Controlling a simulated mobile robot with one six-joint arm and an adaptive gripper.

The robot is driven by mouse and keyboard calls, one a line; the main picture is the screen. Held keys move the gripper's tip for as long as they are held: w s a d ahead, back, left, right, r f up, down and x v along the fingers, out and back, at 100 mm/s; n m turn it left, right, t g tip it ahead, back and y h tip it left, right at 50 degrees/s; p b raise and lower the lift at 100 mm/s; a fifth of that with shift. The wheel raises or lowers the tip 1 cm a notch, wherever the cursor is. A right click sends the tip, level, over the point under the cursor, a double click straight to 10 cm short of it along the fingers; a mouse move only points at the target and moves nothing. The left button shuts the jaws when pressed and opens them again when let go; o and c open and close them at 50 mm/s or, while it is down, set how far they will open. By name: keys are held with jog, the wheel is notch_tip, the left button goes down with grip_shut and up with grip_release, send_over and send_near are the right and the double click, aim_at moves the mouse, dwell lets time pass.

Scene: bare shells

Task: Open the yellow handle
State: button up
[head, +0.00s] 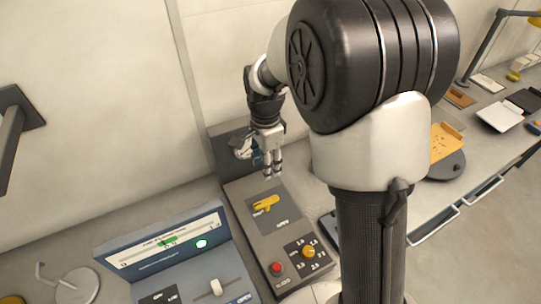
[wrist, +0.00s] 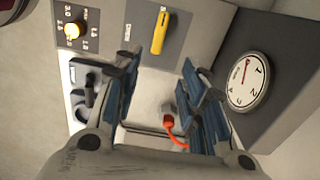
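The yellow handle (head: 265,204) is a short lever on the top of a grey panel box (head: 250,230). In the wrist view the yellow handle (wrist: 160,32) appears at the top centre, beyond the fingertips. My gripper (head: 271,172) points down above the panel, a little behind the handle in the head view. In the wrist view my gripper (wrist: 158,64) has its blue-padded fingers spread wide with nothing between them. The gripper looks apart from the handle.
The same box carries a yellow knob (head: 309,251) and a red button (head: 277,268). A display console (head: 160,252) stands left of it. In the wrist view a round dial (wrist: 247,81) is at right and an orange cable (wrist: 174,132) lies below.

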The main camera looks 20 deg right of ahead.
aim_at(266, 201)
jog(key=f+b, duration=0.1)
jog(key=f, duration=0.7)
jog(key=f+b, duration=0.1)
jog(key=f, duration=0.8)
jog(key=shift+a+f+b, duration=0.2)
jog(key=shift+f+b, duration=0.05)
jog(key=shift+b, duration=0.1)
grip_shut()
